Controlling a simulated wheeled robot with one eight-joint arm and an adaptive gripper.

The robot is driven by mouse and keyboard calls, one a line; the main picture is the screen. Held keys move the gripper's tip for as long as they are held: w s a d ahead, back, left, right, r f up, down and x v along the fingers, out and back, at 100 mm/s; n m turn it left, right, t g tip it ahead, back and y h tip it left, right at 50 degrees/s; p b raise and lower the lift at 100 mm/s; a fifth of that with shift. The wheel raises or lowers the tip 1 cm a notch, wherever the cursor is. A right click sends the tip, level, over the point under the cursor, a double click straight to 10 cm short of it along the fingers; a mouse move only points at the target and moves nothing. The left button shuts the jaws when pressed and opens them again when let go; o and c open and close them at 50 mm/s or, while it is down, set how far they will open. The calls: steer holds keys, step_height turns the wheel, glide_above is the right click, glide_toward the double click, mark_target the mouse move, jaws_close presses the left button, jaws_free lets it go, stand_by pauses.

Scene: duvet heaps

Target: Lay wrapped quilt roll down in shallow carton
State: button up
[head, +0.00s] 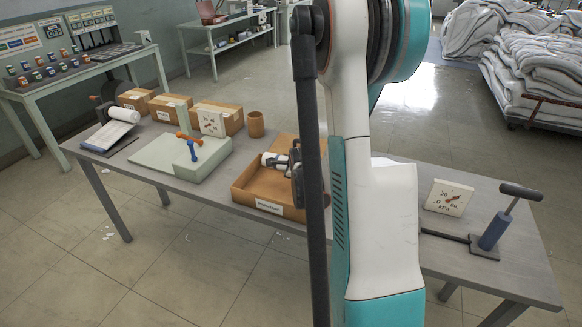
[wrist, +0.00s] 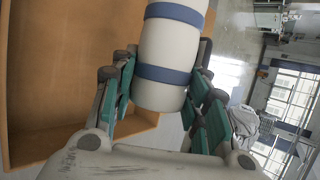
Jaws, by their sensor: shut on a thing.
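The wrapped quilt roll (wrist: 172,50) is a white cylinder with blue bands. In the wrist view it sits between the green-padded fingers of my gripper (wrist: 164,82), which is shut on it. The shallow carton (wrist: 35,150) is brown and fills the left of that view, beside the roll. In the head view the carton (head: 243,197) stands on the table with a white label on its front. The roll's pale end (head: 268,159) and my gripper (head: 281,163) show within the carton's outline. My arm hides the carton's right part, and I cannot tell if the roll touches its floor.
A blue-handled tool (head: 493,231) and a dial plate (head: 449,197) are right. Duvet heaps (head: 535,60) lie behind.

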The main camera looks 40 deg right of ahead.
steer(key=shift+f+b, duration=0.15)
steer(key=shift+b, duration=0.2)
step_height(320, 180, down, 8)
steer(key=b, duration=0.7)
steer(key=shift+f, duration=0.1)
steer(key=o, duration=1.3)
steer(key=s+a+r+p, duration=0.2)
steer(key=r, duration=0.3)
steer(key=s+a+r+p, duration=0.1)
steer(key=s+r+p, duration=0.1)
steer(key=r, duration=0.3)
steer(key=s+a+r+p, duration=0.2)
steer(key=s+r, duration=0.1)
steer(key=r, duration=0.3)
steer(key=shift+s+a, duration=0.15)
steer(key=shift+a, duration=0.15)
